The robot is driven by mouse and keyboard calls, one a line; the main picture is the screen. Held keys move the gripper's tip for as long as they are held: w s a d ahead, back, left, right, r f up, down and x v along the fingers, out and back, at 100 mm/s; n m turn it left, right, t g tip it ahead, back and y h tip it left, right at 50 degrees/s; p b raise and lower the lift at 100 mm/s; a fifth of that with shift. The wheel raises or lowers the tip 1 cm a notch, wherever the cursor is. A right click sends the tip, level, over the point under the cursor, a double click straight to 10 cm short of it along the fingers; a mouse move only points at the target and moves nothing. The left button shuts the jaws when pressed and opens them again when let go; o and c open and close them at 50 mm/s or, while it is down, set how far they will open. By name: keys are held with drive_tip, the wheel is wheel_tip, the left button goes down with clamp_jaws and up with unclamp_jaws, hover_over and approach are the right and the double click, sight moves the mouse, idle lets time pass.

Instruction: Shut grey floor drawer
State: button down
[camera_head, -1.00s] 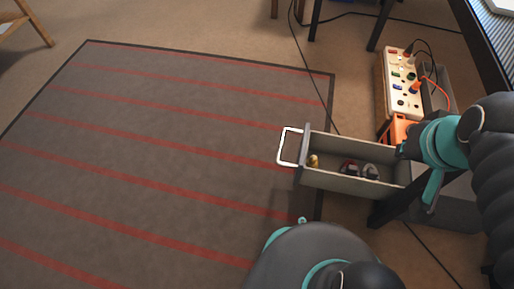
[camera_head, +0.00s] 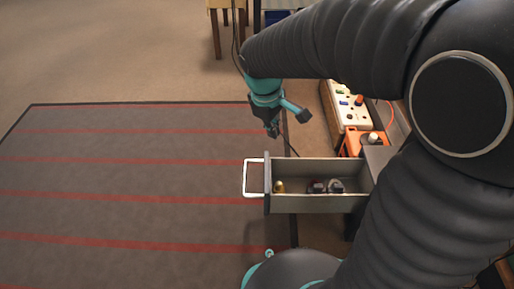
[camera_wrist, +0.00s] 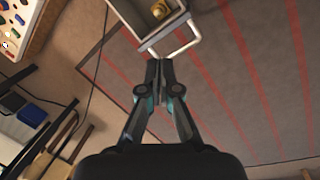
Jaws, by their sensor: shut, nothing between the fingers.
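The grey floor drawer (camera_head: 318,203) is pulled out, its white handle (camera_head: 246,179) at the left end over the rug's edge. Inside lie a small yellow piece (camera_head: 280,187) and dark and grey round parts (camera_head: 326,186). My gripper (camera_head: 273,134) is shut and empty, above and behind the drawer's handle end, apart from it. In the wrist view my gripper (camera_wrist: 160,62) points toward the handle (camera_wrist: 184,45), with the drawer (camera_wrist: 140,18) at the top. The drawer's right end is hidden behind my arm.
A dark rug with red stripes (camera_head: 130,190) leaves open floor at left. Stool legs (camera_head: 216,35) stand at the back.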

drive_tip(key=w+a+f+n+g+h, duration=0.1)
drive_tip(key=w+a+f+n, duration=0.25)
drive_tip(key=a+f, duration=0.35)
drive_tip(key=w+a+f+n+h, duration=0.2)
drive_tip(key=a+f+n, duration=0.2)
drive_tip(key=f, duration=0.5)
drive_tip(key=d+r+b+x, duration=0.1)
drive_tip(key=d+b+x, duration=0.1)
drive_tip(key=x, duration=1)
drive_tip(key=shift+s+d+b, duration=0.2)
drive_tip(key=shift+s+b, duration=0.25)
drive_tip(key=shift+b, duration=0.1)
drive_tip(key=shift+r, duration=0.15)
